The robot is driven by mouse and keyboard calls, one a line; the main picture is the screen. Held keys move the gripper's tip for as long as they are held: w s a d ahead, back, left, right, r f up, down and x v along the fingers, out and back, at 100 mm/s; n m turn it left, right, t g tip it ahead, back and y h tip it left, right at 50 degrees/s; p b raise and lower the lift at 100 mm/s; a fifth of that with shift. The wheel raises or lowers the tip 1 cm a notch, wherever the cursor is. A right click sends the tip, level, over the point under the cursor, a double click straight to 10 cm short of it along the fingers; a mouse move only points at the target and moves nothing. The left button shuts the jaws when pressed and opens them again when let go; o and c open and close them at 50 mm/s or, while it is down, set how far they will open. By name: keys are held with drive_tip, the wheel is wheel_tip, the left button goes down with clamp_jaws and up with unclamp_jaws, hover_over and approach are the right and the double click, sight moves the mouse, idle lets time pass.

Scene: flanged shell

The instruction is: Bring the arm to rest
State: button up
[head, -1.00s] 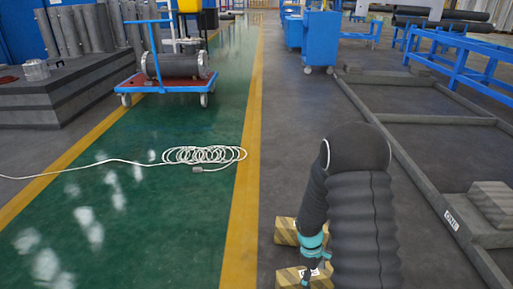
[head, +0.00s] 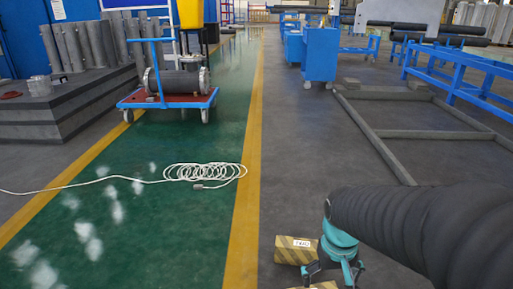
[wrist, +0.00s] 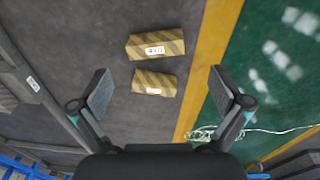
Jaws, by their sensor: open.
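My gripper (wrist: 160,95) is open and empty in the wrist view, its two fingers spread wide above the floor. In the head view my gripper (head: 335,270) is at the bottom, right of the yellow line, partly cut off by the frame edge. My dark sleeved arm reaches in from the right edge to it. Two striped yellow-and-black blocks lie on the grey floor below: one block (wrist: 156,44) is farther up in the wrist view, and the other block (wrist: 154,83) is between the fingers in the picture, apart from them.
A white coiled cable (head: 205,173) lies across the green lane (head: 150,215). A blue cart (head: 167,98) carries a flanged cylinder (head: 180,82). A grey floor frame (head: 375,143) and blue racks (head: 455,75) stand at the right. The grey floor in the middle is clear.

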drive_tip(key=s+r+t+p, duration=0.1)
drive_tip(key=s+r+t, duration=0.1)
drive_tip(key=r, duration=0.5)
drive_tip(key=s+r+t+p, duration=0.2)
drive_tip(key=s+r+t, duration=0.1)
drive_tip(key=r, duration=0.4)
drive_tip(key=shift+s+a+r+m, duration=0.3)
drive_tip(key=shift+s+a+r, duration=0.1)
drive_tip(key=shift+s, duration=0.5)
